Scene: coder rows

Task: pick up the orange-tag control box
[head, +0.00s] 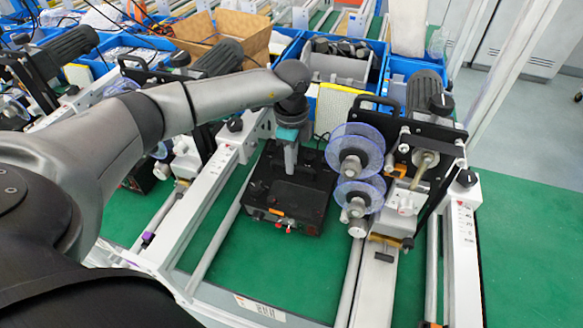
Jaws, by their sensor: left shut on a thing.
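The orange-tag control box (305,203) is a flat black box with an orange tag (277,212) and small knobs along its front edge. It sits between the white rails over the green surface. I cannot tell whether it touches that surface. My left gripper (290,166) reaches down from above and is shut on the box at its upper middle. The gripper hides the exact part it grasps. My right gripper is not in view.
A coder machine with clear blue discs (355,153) stands close to the right of the box. White rails (205,180) run on the left. Blue bins and a cardboard box (215,38) are behind. The green surface (295,262) in front of the box is clear.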

